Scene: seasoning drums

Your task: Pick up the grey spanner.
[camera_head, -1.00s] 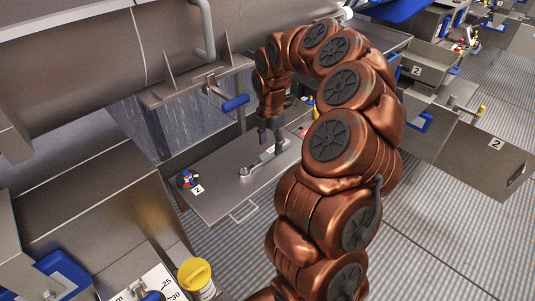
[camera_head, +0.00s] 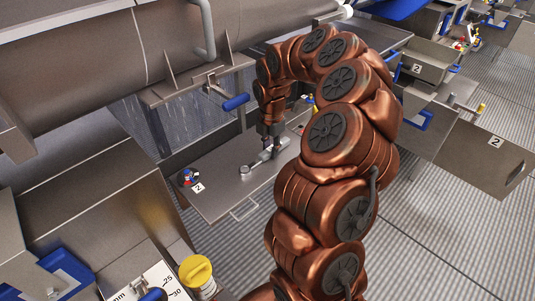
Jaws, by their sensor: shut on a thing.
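The grey spanner (camera_head: 262,159) lies along the grey metal top of the low cabinet (camera_head: 216,205), with one end towards the left knob and the other towards my arm. My gripper (camera_head: 270,153) points down at the spanner's middle to upper part and is shut on it. The fingertips are small and dark here, and they hide part of the spanner. The spanner looks to be at or very near the cabinet top; I cannot tell if there is a gap.
A small red and blue item (camera_head: 189,177) sits by the left edge. A blue-handled lever (camera_head: 236,102) juts out above. A yellow-capped container (camera_head: 196,272) stands at the lower left.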

